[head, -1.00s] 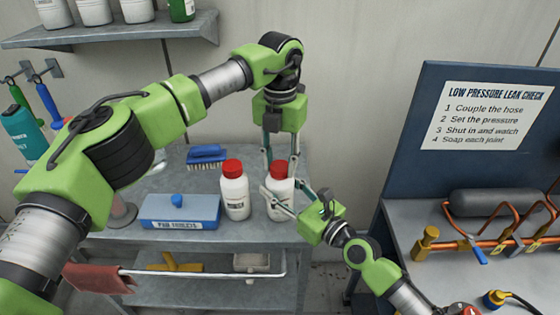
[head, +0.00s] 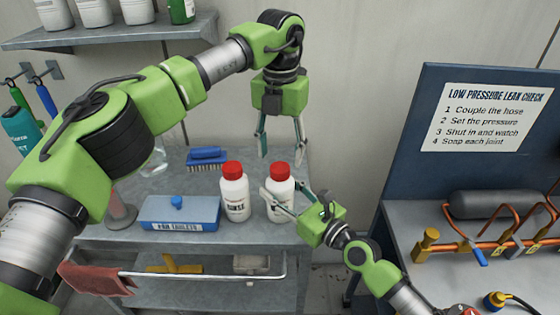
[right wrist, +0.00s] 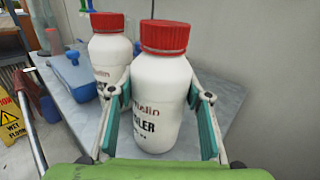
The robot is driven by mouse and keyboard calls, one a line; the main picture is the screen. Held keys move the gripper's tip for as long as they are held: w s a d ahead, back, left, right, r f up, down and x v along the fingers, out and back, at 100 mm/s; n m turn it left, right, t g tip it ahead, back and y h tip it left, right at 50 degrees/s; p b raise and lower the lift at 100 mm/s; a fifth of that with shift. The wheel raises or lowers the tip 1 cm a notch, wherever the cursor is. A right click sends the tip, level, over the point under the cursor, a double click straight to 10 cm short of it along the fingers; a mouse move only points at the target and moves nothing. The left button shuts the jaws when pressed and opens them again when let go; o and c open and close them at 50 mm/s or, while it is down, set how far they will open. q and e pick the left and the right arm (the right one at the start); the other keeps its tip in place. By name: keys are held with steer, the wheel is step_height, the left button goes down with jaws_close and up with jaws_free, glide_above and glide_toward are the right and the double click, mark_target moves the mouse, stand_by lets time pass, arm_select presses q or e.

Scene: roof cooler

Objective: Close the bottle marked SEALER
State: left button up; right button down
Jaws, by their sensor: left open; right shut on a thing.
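The SEALER bottle (head: 279,203) is white with a red cap (head: 280,172) and stands upright on the grey metal table. In the right wrist view the bottle (right wrist: 160,95) shows part of its label, and its red cap (right wrist: 164,37) sits on top; I cannot tell how tight it is. My right gripper (head: 278,202) is shut around the bottle's body, and its fingers also show in the right wrist view (right wrist: 160,125). My left gripper (head: 280,150) is open and empty, pointing down just above the cap, apart from it.
A second white red-capped bottle (head: 235,198), marked RINSE, stands close to the left. A blue box (head: 178,213) and blue brush (head: 207,157) are on the table (head: 150,184). A blue panel with a sign (head: 485,117) and copper pipework (head: 500,220) stand at right.

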arm_select(q)
step_height(320, 180, up, 8)
stand_by(0.4)
arm_select(e)
steer(key=c, duration=1)
jaws_free()
steer(key=v, duration=1)
steer(key=shift+f, duration=0.1)
steer(key=shift+v, duration=1)
steer(key=shift+w, duration=0.1)
